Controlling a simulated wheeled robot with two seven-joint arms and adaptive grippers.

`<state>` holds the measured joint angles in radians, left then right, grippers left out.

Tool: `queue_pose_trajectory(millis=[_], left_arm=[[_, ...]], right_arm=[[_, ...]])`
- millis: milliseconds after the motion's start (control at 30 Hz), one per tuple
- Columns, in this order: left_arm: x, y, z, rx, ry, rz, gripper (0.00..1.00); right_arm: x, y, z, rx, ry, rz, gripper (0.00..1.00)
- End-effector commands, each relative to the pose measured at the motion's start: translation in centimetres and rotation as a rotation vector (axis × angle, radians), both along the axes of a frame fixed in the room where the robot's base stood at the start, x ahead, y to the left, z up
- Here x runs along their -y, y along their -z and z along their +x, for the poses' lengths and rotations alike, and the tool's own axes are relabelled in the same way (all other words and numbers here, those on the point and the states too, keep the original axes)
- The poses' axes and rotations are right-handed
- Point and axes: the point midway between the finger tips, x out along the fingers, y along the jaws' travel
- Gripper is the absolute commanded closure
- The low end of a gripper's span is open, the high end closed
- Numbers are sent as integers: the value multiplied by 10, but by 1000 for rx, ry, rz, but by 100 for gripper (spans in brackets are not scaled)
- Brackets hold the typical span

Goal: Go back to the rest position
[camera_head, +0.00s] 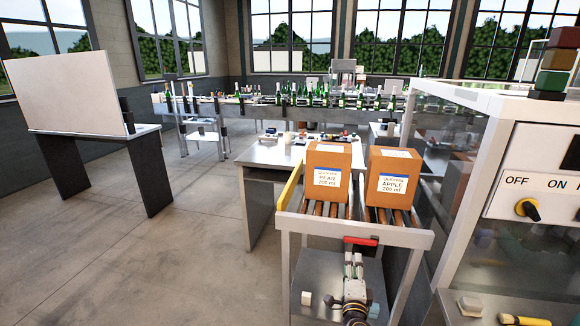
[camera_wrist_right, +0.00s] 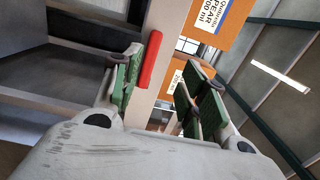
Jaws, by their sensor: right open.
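My right gripper (camera_head: 353,262) is in the lower middle of the head view, in front of the roller conveyor's near end. In the wrist view its two green-padded fingers (camera_wrist_right: 166,88) stand apart with nothing held between them. A red bar (camera_head: 361,241) on the conveyor's front rail is just beyond the fingertips. It also shows in the wrist view (camera_wrist_right: 149,60), between the fingers in the picture; I cannot tell whether they touch it. My left gripper is not in view.
A pear carton (camera_head: 328,185) and an apple carton (camera_head: 392,186) stand on the roller conveyor (camera_head: 348,232). A machine with an OFF/ON knob (camera_head: 527,208) is at right. A worktable (camera_head: 268,152) is behind the conveyor at left.

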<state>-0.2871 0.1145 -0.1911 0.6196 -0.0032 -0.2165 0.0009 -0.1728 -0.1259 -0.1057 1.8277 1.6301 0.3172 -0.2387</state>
Motion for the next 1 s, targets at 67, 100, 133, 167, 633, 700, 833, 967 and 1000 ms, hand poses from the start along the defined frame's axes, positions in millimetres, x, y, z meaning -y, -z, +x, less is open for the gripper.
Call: queue_pose_trajectory(millis=[67, 100, 133, 167, 633, 700, 833, 967, 1000], left_arm=[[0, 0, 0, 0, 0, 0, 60], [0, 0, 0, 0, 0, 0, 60], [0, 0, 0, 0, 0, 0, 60], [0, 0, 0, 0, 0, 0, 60], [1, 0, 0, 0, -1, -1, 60], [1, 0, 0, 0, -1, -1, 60], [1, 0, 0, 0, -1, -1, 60], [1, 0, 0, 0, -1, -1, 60], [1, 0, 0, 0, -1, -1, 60]], right_arm=[[-6, -8, -2, 18, -36, -38, 57], [-10, -12, -3, 27, -59, -62, 57], [-13, -15, -4, 34, -79, -82, 57], [-17, -19, -6, 41, -100, -103, 57], [-90, -43, -45, 71, -482, -494, 57], [-100, -40, -53, 59, -538, -551, 57], [-115, -31, -70, 24, -640, -657, 57], [-126, -19, -88, -25, -737, -760, 57], [-129, -14, -94, -43, -767, -791, 57]])
